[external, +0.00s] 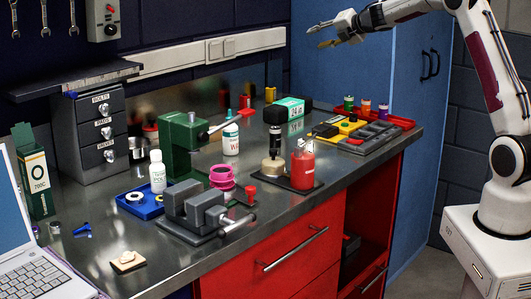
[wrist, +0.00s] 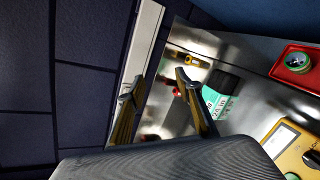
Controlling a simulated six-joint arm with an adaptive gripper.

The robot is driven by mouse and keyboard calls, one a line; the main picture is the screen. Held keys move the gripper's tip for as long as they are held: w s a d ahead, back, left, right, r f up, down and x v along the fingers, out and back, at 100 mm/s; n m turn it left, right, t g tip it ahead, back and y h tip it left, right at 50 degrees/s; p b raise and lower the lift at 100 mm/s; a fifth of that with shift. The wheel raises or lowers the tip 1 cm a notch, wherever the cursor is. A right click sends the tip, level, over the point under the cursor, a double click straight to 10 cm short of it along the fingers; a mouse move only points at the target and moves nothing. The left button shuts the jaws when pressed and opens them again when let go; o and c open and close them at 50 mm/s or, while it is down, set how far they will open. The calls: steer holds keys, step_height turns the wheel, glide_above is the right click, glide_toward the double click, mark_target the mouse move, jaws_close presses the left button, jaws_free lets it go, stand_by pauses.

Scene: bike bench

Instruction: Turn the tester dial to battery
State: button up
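The yellow tester (external: 351,126) lies flat on the bench toward its far right end. In the wrist view a corner of the yellow tester (wrist: 291,134) shows at the lower right, with a pale display panel and a black dial (wrist: 312,158) cut by the picture's edge. The dial's setting is too small to read. My gripper (external: 318,36) is in the air, well above the back of the bench and up and left of the tester. Its two fingers are apart in the wrist view (wrist: 153,85), with nothing between them.
A dark tray (external: 371,138) lies in front. A green press (external: 186,145) and grey vise (external: 198,208) stand farther left.

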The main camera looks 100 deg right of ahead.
step_height(320, 180, down, 6)
steer(key=s+d+n+t+y, duration=0.1)
steer(key=d+n+y, duration=0.15)
steer(key=n, duration=0.65)
steer(key=n+g+y, duration=0.5)
steer(key=n+y, duration=0.5)
steer(key=n, duration=0.7)
glide_toward(353, 117)
steer(key=shift+s+d, duration=0.15)
steer(key=shift+d, duration=0.1)
steer(key=shift+f, duration=0.15)
steer(key=shift+x, duration=3.8)
